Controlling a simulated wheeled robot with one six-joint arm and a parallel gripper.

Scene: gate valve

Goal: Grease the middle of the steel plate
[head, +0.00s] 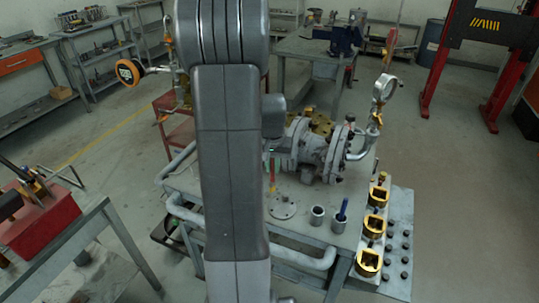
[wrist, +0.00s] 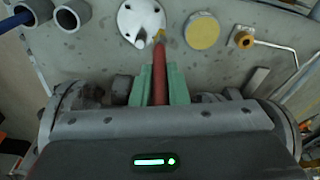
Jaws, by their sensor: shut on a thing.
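The steel plate (head: 283,208) is a round grey disc with small holes, lying on the bench top; it also shows at the top of the wrist view (wrist: 136,18). My gripper (wrist: 159,70) has green fingers shut on a red stick (wrist: 159,82) with a yellowish tip. The stick also shows in the head view (head: 272,180), pointing down. Its tip is at or just above the plate's edge, off the middle; I cannot tell whether it touches. My arm hides part of the bench in the head view.
A grey valve body (head: 318,150) with a pressure gauge (head: 385,87) stands behind the plate. An empty grey cup (head: 317,216) and a cup holding a blue item (head: 339,223) stand to its right. Brass blocks (head: 375,225) line the bench's right side. A yellow disc (wrist: 201,33) lies near the plate.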

